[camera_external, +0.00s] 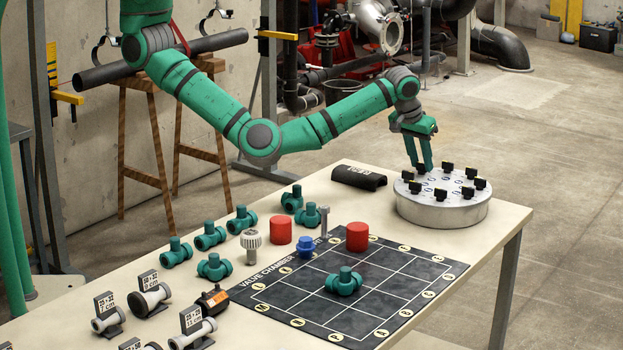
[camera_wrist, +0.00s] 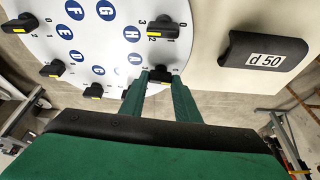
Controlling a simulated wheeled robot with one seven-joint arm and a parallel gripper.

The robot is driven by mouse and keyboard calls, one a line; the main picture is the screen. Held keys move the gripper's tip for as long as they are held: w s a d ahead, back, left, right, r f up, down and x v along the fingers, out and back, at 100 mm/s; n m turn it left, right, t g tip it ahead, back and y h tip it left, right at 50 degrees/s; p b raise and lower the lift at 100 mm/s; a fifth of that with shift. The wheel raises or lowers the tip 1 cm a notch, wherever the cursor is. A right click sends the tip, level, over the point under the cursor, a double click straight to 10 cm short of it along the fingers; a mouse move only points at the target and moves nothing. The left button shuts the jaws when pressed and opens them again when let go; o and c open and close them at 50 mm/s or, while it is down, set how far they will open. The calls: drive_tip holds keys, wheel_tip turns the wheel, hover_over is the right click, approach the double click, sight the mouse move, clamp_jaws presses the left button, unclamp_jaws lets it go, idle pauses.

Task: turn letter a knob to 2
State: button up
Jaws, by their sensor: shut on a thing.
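The round grey-white dial plate (camera_external: 445,205) stands at the far right end of the table, with black knobs around its rim. In the wrist view the plate (camera_wrist: 105,45) shows blue letter discs, and the letter A disc (camera_wrist: 134,58) is beside my gripper's fingertips. My gripper (camera_external: 420,170) points down at the plate's far left side. In the wrist view my gripper (camera_wrist: 160,80) is shut on the letter A knob (camera_wrist: 160,74), a black knob mostly hidden between the green fingers. Its pointer and most of its scale are hidden, so I cannot read its setting.
The letter H knob (camera_wrist: 160,29) is close to the held knob. A black "d 50" half-pipe block (camera_external: 359,178) lies left of the plate. Green valves (camera_external: 292,198), red cylinders (camera_external: 357,236) and a dark gridded mat (camera_external: 300,309) occupy the table's nearer part.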

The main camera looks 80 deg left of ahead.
drive_tip(key=m, duration=0.2)
drive_tip(key=m+h, duration=0.1)
drive_tip(key=m, duration=0.1)
drive_tip(key=m+t+h, duration=0.1)
drive_tip(key=m, duration=0.1)
drive_tip(key=shift+s+a, duration=0.1)
drive_tip(key=shift+a, duration=0.15)
drive_tip(key=m, duration=0.2)
drive_tip(key=m+h, duration=0.2)
drive_tip(key=m, duration=0.1)
drive_tip(key=shift+a+m, duration=0.25)
drive_tip(key=shift+m, duration=0.05)
drive_tip(key=m+h, duration=0.1)
drive_tip(key=m, duration=0.1)
drive_tip(key=m+g+h, duration=0.1)
drive_tip(key=m, duration=0.2)
drive_tip(key=shift+a, duration=0.15)
drive_tip(key=m, duration=0.2)
drive_tip(key=m+g, duration=0.1)
drive_tip(key=m, duration=0.1)
drive_tip(key=m+g+h, duration=0.1)
drive_tip(key=m, duration=0.1)
drive_tip(key=shift+w, duration=0.25)
drive_tip(key=o, duration=1)
drive_tip(key=shift+o, duration=0.2)
drive_tip(key=shift+r, duration=0.1)
